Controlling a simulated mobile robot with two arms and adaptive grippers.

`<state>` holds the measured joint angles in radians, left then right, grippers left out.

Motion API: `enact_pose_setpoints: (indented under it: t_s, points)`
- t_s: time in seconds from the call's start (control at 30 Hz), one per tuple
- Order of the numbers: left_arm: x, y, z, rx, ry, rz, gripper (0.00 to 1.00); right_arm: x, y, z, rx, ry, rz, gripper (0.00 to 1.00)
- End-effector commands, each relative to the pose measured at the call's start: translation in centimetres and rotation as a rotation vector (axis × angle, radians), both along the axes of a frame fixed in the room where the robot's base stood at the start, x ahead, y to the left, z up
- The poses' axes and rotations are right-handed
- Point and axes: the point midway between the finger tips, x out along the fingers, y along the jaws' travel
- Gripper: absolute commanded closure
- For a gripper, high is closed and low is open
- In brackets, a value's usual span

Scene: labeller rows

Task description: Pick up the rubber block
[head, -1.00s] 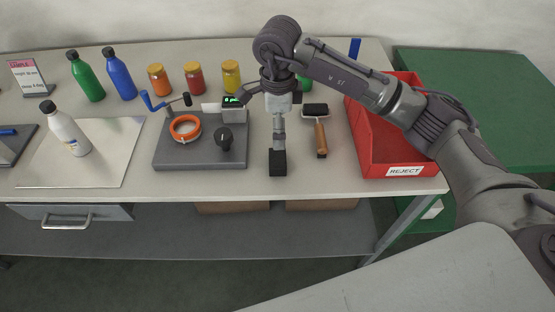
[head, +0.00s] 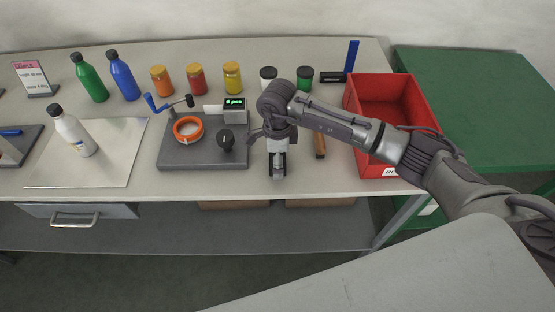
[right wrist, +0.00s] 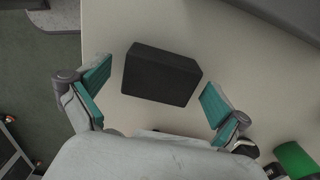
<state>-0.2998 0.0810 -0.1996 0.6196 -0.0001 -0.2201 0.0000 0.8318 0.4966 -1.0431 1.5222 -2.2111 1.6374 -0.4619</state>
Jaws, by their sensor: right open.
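The rubber block is a black rectangular block (right wrist: 162,75) on the pale table in the right wrist view. My right gripper (right wrist: 158,78) is open, its two teal finger pads apart on either side of the block, with gaps showing between pads and block. In the head view, my right gripper (head: 277,172) points down near the table's front edge, right of the labeller base, and the block is mostly hidden behind it. My left gripper is not in view.
A grey labeller (head: 205,153) with an orange ring stands just left of my right gripper. A wooden handle (head: 320,146) lies to the right, beside a red reject bin (head: 408,90). Bottles and jars, including a yellow-orange jar (head: 232,78), line the back.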

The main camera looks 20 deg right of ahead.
Motion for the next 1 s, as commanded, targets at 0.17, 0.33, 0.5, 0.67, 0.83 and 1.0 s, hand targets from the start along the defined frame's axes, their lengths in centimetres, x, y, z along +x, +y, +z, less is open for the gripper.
enact_pose_setpoints:
  t_s: [0.17, 0.33, 0.5, 0.67, 0.83, 1.0]
  points:
    - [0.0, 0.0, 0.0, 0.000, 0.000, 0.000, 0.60, 0.0, 0.0, 0.0, 0.000, 0.000, 0.000, 0.13]
    - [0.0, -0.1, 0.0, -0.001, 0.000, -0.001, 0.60, 0.0, 0.0, 0.0, 0.000, 0.000, 0.000, 0.42]
    - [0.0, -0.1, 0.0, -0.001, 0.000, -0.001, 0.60, 0.0, 0.0, 0.1, 0.000, 0.000, 0.000, 0.67]
    - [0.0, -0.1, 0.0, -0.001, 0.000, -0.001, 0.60, 0.0, 0.0, 0.1, 0.001, -0.001, 0.000, 0.67]
    - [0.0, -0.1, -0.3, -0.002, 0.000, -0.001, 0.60, 0.1, 0.0, 0.5, 0.000, -0.002, 0.001, 0.67]
    - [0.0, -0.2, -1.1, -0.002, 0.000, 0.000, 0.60, 0.2, 0.0, 2.2, 0.000, -0.006, 0.001, 0.67]
